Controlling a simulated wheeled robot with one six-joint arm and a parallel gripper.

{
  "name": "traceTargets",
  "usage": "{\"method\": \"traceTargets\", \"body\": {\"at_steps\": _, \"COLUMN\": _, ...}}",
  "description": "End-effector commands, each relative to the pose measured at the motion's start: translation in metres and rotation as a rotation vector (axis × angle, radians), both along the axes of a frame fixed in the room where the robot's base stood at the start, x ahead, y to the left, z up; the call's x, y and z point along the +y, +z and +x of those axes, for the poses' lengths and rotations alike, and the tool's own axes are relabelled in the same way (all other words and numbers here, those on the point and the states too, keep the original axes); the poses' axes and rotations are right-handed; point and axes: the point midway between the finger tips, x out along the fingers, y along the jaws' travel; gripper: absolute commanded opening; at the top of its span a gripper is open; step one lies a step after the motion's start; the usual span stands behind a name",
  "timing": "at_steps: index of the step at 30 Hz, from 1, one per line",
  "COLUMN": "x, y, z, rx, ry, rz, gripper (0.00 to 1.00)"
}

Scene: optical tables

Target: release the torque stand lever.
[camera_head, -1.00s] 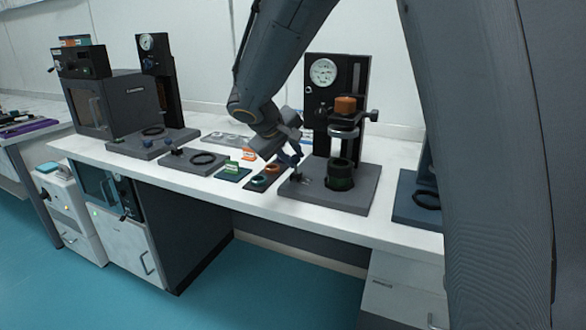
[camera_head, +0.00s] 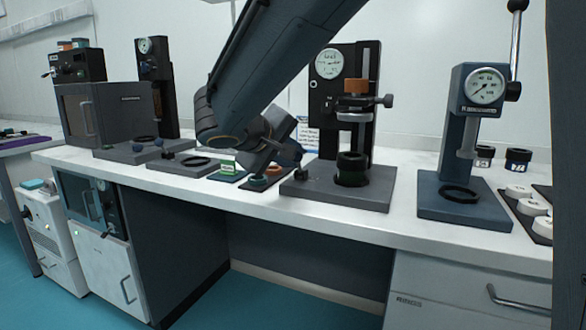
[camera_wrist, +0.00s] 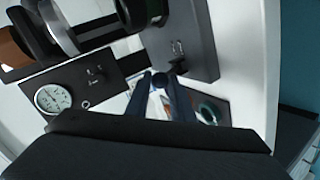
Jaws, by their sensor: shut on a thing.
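The dark stand with a round white gauge (camera_head: 328,63), which I take as the torque stand, stands mid-table in the head view on a grey base (camera_head: 345,196). An orange-brown block (camera_head: 357,86) is on its upright, and a dark cup (camera_head: 351,170) stands on the base. My gripper (camera_head: 297,160) is low at the left edge of this base. In the wrist view my gripper (camera_wrist: 161,84) has its dark blue fingers shut on a small round dark knob (camera_wrist: 158,80), apparently the lever's end, beside the base plate. The rest of the lever is mostly hidden.
A blue stand with a gauge and a tall lever (camera_head: 484,86) stands to the right. Small mats with green and orange parts (camera_head: 262,180) lie close left of the base. A dark oven-like box (camera_head: 105,112) stands farther left. The table's front edge is clear.

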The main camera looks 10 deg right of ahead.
Motion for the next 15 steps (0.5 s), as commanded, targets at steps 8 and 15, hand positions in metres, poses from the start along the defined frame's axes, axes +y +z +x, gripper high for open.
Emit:
{"method": "traceTargets", "body": {"at_steps": 8, "x": 0.0022, "y": -0.0036, "z": -0.0018, "rx": -0.043, "ry": 0.001, "rz": -0.031, "gripper": 0.0}}
{"method": "traceTargets", "body": {"at_steps": 15, "x": 0.0028, "y": -0.0034, "z": -0.0029, "rx": -0.054, "ry": 0.001, "rz": -0.038, "gripper": 0.0}}
